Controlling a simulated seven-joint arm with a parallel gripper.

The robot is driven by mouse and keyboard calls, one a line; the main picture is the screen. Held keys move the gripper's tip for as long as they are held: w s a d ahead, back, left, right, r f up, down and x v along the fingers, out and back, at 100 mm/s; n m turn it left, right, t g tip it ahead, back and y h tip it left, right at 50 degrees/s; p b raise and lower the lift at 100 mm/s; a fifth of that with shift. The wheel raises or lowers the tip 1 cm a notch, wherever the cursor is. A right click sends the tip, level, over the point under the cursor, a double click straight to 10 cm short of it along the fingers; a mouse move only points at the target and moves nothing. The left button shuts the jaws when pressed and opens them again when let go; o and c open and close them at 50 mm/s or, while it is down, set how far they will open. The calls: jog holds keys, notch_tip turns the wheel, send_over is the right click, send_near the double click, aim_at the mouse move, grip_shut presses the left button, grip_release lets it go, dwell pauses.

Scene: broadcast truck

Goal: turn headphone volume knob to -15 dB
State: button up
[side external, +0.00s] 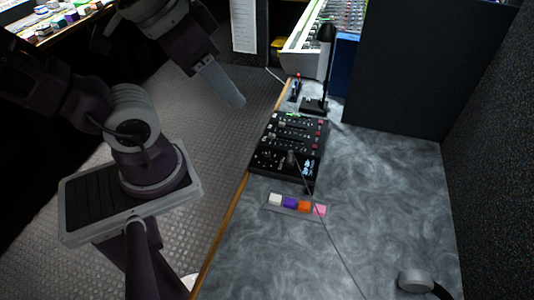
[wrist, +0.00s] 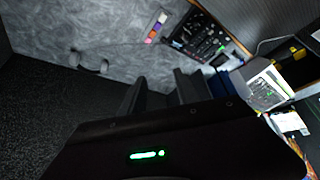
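The black control panel (side external: 290,143) with several small knobs and buttons lies on the grey marbled desk, left of the dark partition. It also shows in the wrist view (wrist: 198,36), near the top. The headphone volume knob is too small to pick out, and its setting and scale cannot be read. My gripper (wrist: 158,92) shows two dark fingers with a gap between them in the wrist view. Nothing shows between them. It is well apart from the panel. In the side view my arm's end is up at the left, over the floor side of the desk.
A strip of coloured blocks (side external: 297,206) lies in front of the panel. A thin stalk crosses the panel's front. A black stand (side external: 314,105), blue binder (side external: 345,62) and mixer (side external: 309,45) stand behind. Headphones (side external: 416,281) lie front right. The desk's middle is clear.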

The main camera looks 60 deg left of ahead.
jog(key=w+a+f+n+g, duration=0.2)
jog(key=w+f+n, duration=0.1)
jog(key=w+n, duration=0.55)
jog(key=n+g, duration=0.4)
jog(key=n, duration=1.4)
send_over(267, 154)
notch_tip(267, 154, down, 30)
jog(key=shift+d+r, duration=0.1)
jog(key=shift+r, duration=0.15)
jog(key=shift+n, duration=0.25)
notch_tip(267, 154, down, 7)
jog(key=shift+f, duration=0.1)
grip_shut()
